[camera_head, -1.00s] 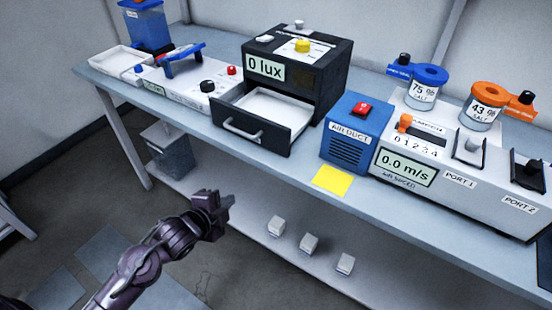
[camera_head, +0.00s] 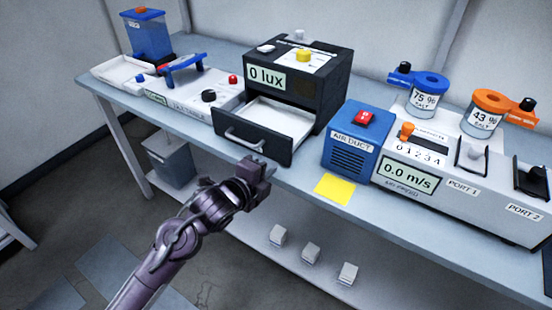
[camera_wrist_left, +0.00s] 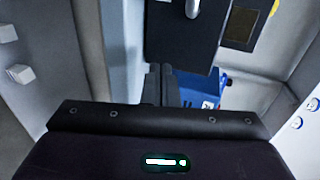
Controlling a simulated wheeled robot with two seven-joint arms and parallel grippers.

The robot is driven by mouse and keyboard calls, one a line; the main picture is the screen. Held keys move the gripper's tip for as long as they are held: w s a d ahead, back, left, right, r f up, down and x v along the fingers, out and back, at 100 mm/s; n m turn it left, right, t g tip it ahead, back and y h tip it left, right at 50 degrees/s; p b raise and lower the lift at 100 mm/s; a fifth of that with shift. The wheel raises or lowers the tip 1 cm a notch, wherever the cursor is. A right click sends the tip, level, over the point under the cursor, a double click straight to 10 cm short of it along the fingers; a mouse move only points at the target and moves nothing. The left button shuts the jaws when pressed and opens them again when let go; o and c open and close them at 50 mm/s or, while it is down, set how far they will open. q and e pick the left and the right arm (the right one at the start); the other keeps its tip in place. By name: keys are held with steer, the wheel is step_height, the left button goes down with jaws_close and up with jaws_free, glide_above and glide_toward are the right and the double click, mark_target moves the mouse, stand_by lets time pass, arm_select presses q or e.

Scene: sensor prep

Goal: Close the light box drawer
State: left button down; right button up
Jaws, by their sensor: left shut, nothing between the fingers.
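The light box (camera_head: 326,95) is a black box with a "0 lux" display, standing on the workbench. Its drawer (camera_head: 270,145) is pulled out toward me, and its white inside looks empty. A grey bar handle (camera_head: 243,143) is on the drawer front. My left gripper (camera_head: 262,167) is shut and empty, just in front of and below the drawer front. I cannot tell whether it touches. In the left wrist view the shut fingers (camera_wrist_left: 160,84) point at the dark drawer front (camera_wrist_left: 182,45), with part of the handle (camera_wrist_left: 192,8) at the top edge.
A blue air duct box (camera_head: 352,145) stands right of the drawer, with a yellow note (camera_head: 334,188) before it. A white panel with knobs (camera_head: 195,90) is to the left. A lower shelf with small white blocks (camera_head: 311,253) is under the bench (camera_head: 420,225).

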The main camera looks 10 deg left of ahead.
mark_target(283, 156)
arm_select(q)
steer(key=shift+w+d, duration=0.3)
steer(key=shift+w, duration=0.5)
steer(key=shift+w+d, duration=0.25)
steer(key=shift+w, duration=0.55)
arm_select(e)
steer(key=shift+a+r, duration=0.35)
steer(key=shift+d, duration=0.15)
